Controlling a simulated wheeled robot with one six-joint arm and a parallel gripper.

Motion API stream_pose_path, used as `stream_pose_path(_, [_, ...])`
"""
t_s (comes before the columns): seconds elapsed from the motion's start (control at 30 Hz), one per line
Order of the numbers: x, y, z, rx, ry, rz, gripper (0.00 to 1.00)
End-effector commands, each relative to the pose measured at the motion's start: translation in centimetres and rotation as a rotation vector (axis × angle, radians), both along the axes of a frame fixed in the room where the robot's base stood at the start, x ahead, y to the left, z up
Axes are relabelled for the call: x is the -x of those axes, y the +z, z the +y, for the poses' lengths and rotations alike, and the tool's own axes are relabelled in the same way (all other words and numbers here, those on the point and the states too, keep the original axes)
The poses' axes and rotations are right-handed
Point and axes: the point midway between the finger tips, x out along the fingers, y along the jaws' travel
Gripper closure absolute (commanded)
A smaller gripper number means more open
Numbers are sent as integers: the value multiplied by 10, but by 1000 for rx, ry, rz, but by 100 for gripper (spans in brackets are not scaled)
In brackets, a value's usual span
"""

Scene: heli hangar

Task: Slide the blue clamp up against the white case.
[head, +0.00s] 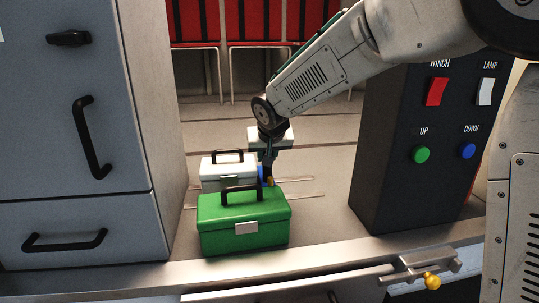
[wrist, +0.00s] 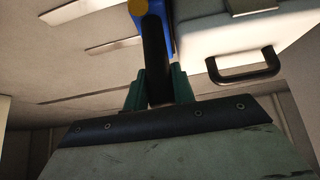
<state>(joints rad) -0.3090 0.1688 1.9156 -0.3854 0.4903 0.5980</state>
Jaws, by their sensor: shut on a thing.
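The blue clamp (wrist: 168,35) has a black bar (wrist: 155,60) and a yellow knob (wrist: 137,8). It also shows in the head view (head: 261,173), partly hidden behind the green case and my gripper. My gripper (head: 267,160) points down over the clamp; its green fingers (wrist: 158,88) are shut on the black bar. The white case (head: 211,172) has a black handle and stands just left of the clamp in the head view. In the wrist view the white case (wrist: 245,50) is right beside the clamp; I cannot tell whether they touch.
A green case (head: 243,222) stands in front of the white case and clamp. A grey cabinet (head: 75,130) stands at the left. A black control box (head: 415,140) stands at the right, with clear floor between it and the clamp. Flat strips (head: 299,180) lie by the clamp.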

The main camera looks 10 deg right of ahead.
Motion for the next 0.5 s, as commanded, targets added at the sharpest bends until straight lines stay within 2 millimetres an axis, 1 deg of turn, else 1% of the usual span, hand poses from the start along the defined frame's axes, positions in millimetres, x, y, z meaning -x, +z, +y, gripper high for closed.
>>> stream_pose_path(0.23, [0, 0, 2, -1, 1, -1, 98])
stream_pose_path(0.5, [0, 0, 15, 0, 3, -1, 98])
